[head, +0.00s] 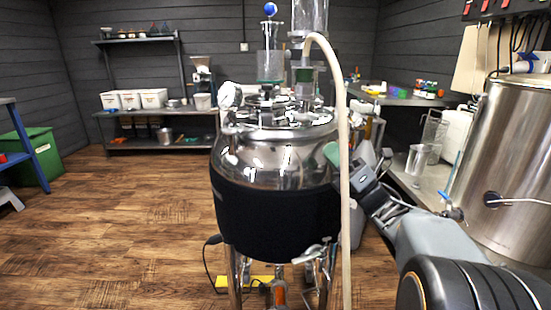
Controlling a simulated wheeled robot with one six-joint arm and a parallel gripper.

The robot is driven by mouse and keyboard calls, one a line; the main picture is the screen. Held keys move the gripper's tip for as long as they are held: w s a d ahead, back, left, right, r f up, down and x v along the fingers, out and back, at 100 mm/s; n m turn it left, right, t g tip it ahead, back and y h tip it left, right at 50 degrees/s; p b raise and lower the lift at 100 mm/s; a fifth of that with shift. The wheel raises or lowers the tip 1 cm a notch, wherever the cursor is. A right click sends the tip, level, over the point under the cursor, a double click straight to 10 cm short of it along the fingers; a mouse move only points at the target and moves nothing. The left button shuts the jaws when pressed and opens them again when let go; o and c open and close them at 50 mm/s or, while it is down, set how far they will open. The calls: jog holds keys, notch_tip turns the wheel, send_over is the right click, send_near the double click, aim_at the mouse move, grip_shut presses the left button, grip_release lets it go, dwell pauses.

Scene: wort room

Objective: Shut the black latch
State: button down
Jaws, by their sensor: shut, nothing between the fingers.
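A steel vessel (262,160) with a black jacket (265,208) stands on legs in the middle of the head view. Its lid (275,128) carries several fittings and bright clamps around the rim. I cannot make out a black latch for certain among them. My arm reaches in from the lower right. The fingers look shut and empty. I cannot tell whether they touch the vessel.
The pale hose (344,130) arches from the top fitting and hangs in front of my gripper. A steel bench (430,187) with jugs and a large steel tank (510,150) stand close on the right. The wooden floor at left is clear.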

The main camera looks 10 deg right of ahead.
jog(key=s+f+n+g+y+b, duration=0.3)
jog(key=f+n+g+y+b, duration=0.1)
jog(key=f+n+g, duration=0.3)
jog(key=shift+d+n+y, duration=0.4)
jog(key=shift+n+y, duration=0.2)
jog(key=shift+y, duration=0.1)
